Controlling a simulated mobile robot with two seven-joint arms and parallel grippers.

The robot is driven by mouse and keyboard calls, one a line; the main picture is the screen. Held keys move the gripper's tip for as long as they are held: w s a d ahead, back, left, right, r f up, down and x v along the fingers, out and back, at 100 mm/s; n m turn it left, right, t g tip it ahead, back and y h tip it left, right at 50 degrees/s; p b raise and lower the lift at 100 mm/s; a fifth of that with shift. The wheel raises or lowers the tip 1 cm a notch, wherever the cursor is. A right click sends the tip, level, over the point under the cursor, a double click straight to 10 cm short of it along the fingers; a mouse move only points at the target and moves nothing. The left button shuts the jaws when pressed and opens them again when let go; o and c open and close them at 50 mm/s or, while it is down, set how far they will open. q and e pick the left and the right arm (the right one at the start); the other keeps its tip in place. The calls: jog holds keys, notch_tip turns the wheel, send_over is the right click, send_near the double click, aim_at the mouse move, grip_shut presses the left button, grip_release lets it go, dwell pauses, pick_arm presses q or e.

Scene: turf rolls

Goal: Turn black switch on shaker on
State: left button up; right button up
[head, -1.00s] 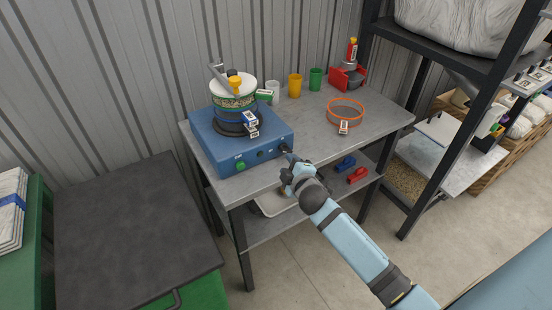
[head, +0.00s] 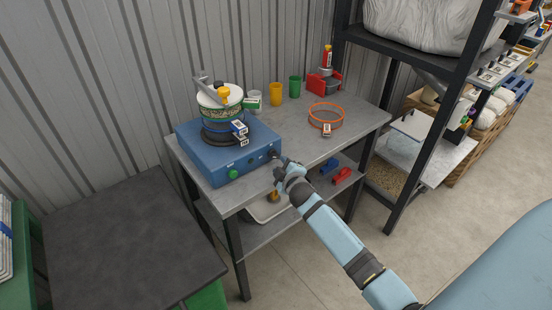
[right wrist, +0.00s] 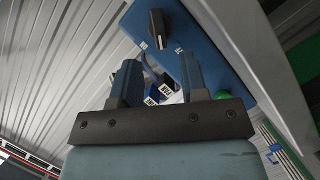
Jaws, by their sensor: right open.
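The blue shaker (head: 195,152) stands on the grey table with a sieve stack (head: 222,113) on top. The black switch (head: 274,154) is a knob at the right end of its front panel. The switch also shows in the right wrist view (right wrist: 159,28), with a pale pointer mark, ahead of the fingertips. A green button (head: 233,173) sits at the panel's left. My right gripper (right wrist: 157,66) is open and empty, its fingers apart with the switch beyond them. In the head view my right gripper (head: 281,166) is close to the switch; contact cannot be told. My left gripper is out of view.
On the grey table (head: 300,150) stand a yellow cup (head: 276,94), a green cup (head: 295,86) and an orange-rimmed sieve (head: 326,118). Blue and red items lie on the lower shelf. A black rack post (head: 425,145) rises at the right.

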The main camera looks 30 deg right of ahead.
aim_at(276, 158)
jog(key=x, duration=0.6)
jog(key=shift+c, duration=0.4)
grip_shut()
